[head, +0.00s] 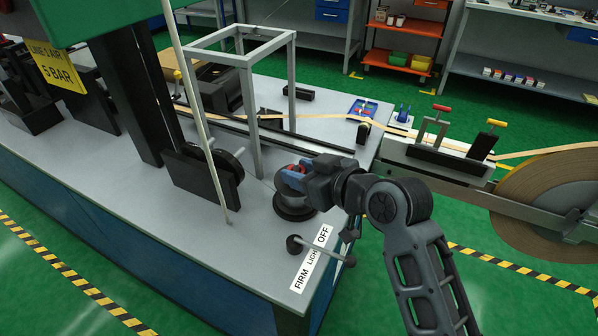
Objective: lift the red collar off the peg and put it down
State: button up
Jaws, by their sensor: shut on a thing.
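The red collar (299,169) shows as a small patch of red between the blue fingertips of my gripper (293,177). My gripper is shut on it, reaching in from the right. Directly below is a dark round stepped base (294,212) on the grey bench top. The peg itself is hidden behind the fingers and wrist, so I cannot tell whether the collar is still around it or clear of it.
A thin pale pole (203,125) and a grey metal frame (247,80) stand left of my gripper. A black block (203,180) with a wheel is farther left. A knobbed lever (318,250) lies in front, beside a white label strip (311,259). A tape reel (555,200) is at right.

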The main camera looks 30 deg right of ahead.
notch_tip(320, 180, up, 4)
jog(key=shift+r, duration=0.25)
jog(key=s+d+r+b, duration=0.1)
jog(key=s+d+r, duration=0.1)
jog(key=d+r, duration=0.4)
jog(key=shift+d+r, duration=0.3)
jog(key=shift+d, duration=2.45)
jog(key=shift+f+b, duration=0.1)
jog(key=shift+b, duration=0.2)
